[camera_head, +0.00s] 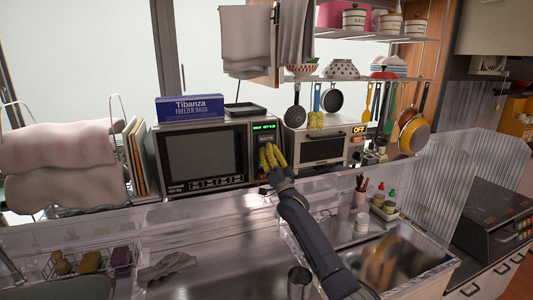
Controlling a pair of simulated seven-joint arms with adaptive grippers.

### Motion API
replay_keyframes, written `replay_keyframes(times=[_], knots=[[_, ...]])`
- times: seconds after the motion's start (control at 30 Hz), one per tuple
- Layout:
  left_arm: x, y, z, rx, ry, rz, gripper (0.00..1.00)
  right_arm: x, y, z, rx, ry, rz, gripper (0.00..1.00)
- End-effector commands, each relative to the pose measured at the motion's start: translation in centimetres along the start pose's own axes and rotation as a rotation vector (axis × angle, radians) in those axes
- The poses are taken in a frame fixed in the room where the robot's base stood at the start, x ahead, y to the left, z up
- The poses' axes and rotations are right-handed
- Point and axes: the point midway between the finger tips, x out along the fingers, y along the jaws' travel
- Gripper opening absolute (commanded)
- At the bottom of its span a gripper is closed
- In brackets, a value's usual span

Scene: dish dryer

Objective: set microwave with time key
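The microwave (205,157) stands on the counter at the back, its door closed and its dark window facing me. Its control panel is on the right side of its front, with a lit green display (264,128) at the top. My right gripper (270,157), yellow, is in front of this panel, just below the display. It hides most of the keys, including any time key. I cannot tell whether its fingers touch the panel or whether they are open or shut. My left gripper is not in view.
A blue freezer bag box (190,107) lies on top of the microwave. A toaster oven (325,144) stands close on its right. A clear low barrier (130,215) runs in front. Utensils and pans (411,132) hang at the right. The sink (408,258) is at the front right.

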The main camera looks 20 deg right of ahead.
Motion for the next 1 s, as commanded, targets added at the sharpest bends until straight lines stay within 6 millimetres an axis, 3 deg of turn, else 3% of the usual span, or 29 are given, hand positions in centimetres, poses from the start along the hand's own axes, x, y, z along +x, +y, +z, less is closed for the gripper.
replay_keyframes(times=[1.0], knots=[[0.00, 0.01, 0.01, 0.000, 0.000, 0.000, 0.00, 0.79, 0.42, 0.42, 0.000, 0.000, 0.000, 0.00]])
